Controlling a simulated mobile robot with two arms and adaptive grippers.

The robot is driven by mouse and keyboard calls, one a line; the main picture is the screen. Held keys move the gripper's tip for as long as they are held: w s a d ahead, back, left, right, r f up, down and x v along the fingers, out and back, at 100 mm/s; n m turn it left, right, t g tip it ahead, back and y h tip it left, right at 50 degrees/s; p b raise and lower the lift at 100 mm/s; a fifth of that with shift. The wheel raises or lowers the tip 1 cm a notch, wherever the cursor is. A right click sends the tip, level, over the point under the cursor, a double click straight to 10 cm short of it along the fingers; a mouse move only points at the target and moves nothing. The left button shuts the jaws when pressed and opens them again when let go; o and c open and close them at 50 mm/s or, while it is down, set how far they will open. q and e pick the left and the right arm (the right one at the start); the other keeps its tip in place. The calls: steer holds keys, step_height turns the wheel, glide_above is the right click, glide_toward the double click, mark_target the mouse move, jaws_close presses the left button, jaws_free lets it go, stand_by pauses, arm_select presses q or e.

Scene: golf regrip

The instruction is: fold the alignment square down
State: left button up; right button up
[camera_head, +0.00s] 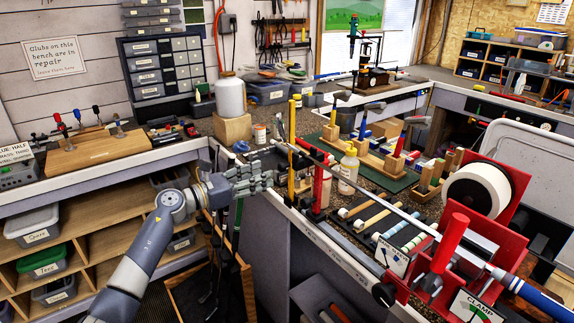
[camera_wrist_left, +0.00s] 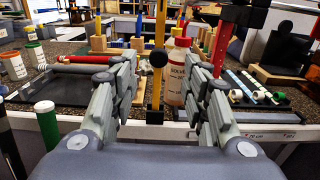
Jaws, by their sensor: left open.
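The alignment square appears to be the yellow upright bar (camera_head: 292,150) at the bench's front edge. It stands upright, and in the left wrist view the yellow bar (camera_wrist_left: 160,35) rises between my fingers, with a black round knob (camera_wrist_left: 158,57) on it. My left gripper (camera_head: 270,177) is open, just left of the bar in the head view. In the left wrist view my left gripper (camera_wrist_left: 160,85) has its fingers spread on both sides of the bar. My right gripper is not in view.
A red post (camera_head: 319,183) stands right of the bar. A club shaft (camera_head: 400,210) runs from there to the red clamp (camera_head: 450,245). A solvent bottle (camera_head: 348,172) stands behind. A white jug (camera_head: 229,97) on a wooden block is farther back.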

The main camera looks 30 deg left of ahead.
mark_target(280, 168)
arm_select(q)
steer(key=p+x, duration=0.2)
steer(key=x, duration=0.5)
steer(key=shift+w, duration=0.4)
steer(key=shift+w+d+f, duration=0.15)
steer(key=shift+w, duration=0.1)
jaws_close()
